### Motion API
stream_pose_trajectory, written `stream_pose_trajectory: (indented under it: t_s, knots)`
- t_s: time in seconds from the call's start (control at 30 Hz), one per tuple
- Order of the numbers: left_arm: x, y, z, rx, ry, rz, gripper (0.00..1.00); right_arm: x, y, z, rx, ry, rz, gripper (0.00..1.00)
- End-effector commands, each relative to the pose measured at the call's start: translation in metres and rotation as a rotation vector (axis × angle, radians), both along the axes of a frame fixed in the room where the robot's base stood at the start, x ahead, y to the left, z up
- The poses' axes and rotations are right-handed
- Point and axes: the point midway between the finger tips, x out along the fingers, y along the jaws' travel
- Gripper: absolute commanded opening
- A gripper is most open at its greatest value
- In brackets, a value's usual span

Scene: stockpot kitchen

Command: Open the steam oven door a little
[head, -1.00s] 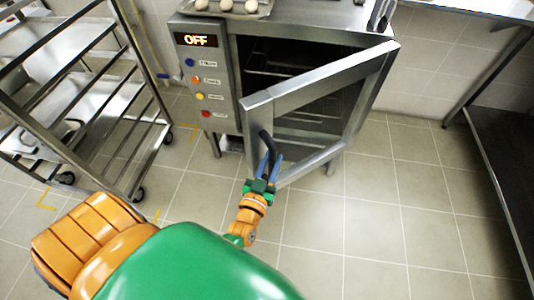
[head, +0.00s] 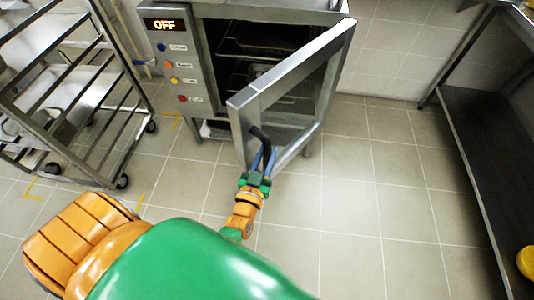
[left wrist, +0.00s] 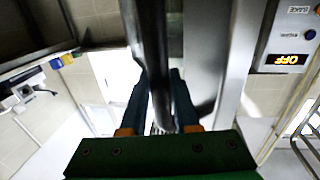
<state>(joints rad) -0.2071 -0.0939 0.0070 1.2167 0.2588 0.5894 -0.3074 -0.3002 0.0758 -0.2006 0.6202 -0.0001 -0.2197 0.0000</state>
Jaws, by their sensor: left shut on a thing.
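The steam oven (head: 175,60) stands at the top, its display reading OFF. Its framed glass door (head: 290,75) is hinged at the right and stands well ajar, the free left edge swung out toward me. The dark interior with racks shows behind it. My left gripper (head: 264,158) is shut on the dark door handle (head: 258,134) at the door's free side. In the left wrist view the handle (left wrist: 152,60) runs between the two blue fingers of the gripper (left wrist: 160,100). My right gripper is not in view.
A wheeled steel rack (head: 75,100) stands left of the oven. A steel table with a dark lower shelf (head: 480,150) is at the right, with a yellow object (head: 526,262) at its edge. Tiled floor (head: 345,210) between is clear.

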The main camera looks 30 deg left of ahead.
Motion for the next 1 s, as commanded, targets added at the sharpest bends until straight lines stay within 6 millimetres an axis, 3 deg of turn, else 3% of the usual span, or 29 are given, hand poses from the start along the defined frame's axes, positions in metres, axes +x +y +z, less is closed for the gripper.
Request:
stream_pose_trajectory:
  t_s: [0.07,0.1,0.17,0.2,0.47,0.8,1.0]
  knots:
    - [0.001,0.0,0.002,0.0,-0.007,0.001,0.0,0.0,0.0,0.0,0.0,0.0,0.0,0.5]
    - [0.001,0.0,0.002,0.0,-0.007,0.001,0.4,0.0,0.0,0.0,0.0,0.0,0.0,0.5]
    - [0.001,0.0,0.002,0.0,-0.006,0.001,0.57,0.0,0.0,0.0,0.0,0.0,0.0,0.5]
    - [0.001,0.0,0.002,0.0,-0.005,0.001,0.59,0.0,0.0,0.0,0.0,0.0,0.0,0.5]
    - [-0.001,0.0,0.001,0.0,-0.003,0.001,0.59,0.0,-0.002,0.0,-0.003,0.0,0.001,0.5]
    - [-0.061,-0.01,0.0,0.0,-0.001,0.0,0.59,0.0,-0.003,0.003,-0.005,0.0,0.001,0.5]
    - [-0.069,-0.012,0.001,0.0,-0.005,0.001,0.59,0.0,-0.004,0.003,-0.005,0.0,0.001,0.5]
